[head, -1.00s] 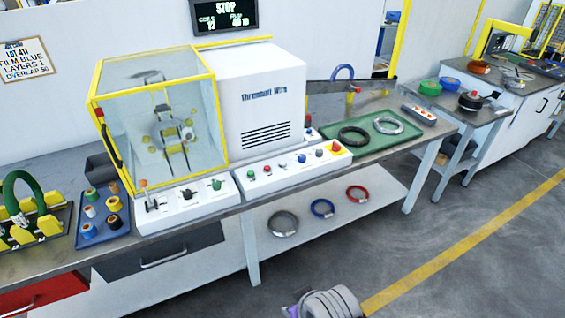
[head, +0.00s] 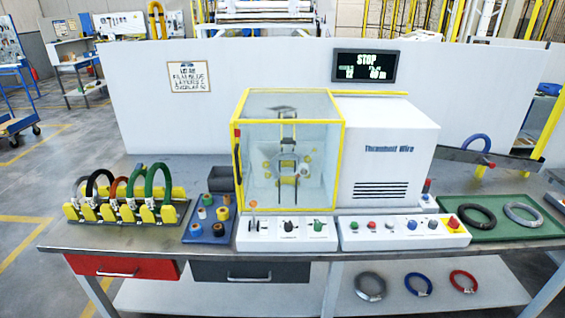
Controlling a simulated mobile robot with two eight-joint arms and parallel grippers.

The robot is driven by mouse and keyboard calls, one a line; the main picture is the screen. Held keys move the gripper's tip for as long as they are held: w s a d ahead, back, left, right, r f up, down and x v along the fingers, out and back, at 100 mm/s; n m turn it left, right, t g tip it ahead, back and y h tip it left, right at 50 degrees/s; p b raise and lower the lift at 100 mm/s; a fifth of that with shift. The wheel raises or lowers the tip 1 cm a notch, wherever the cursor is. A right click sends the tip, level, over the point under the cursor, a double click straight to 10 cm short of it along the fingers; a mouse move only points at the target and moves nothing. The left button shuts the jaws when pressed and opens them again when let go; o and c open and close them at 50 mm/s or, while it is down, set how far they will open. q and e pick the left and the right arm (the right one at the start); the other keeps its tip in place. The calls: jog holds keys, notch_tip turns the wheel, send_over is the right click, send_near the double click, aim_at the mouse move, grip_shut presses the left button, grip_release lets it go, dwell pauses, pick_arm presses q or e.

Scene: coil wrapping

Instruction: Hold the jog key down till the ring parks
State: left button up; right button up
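The wrapping machine stands mid-bench, with a white body marked Throughput Wire (head: 388,150) and a yellow-framed clear guard (head: 290,105) that looks closed. Inside the guard, a ring-like part (head: 288,167) shows on a dark upright; its gap is too small to make out. The button panel (head: 400,240) in front carries green (head: 354,225), red (head: 371,225), pale, blue (head: 411,225) and red-on-yellow (head: 453,222) controls. I cannot tell which one is the jog key. A second panel (head: 287,238) has a lever and knobs. Neither gripper is in view.
The display (head: 364,66) reads STOP. A blue tray (head: 209,226) of small rolls and a rack (head: 126,214) of colored coils stand left. A green tray (head: 505,231) with two coils lies right. Coils, including a red one (head: 463,281), rest on the lower shelf.

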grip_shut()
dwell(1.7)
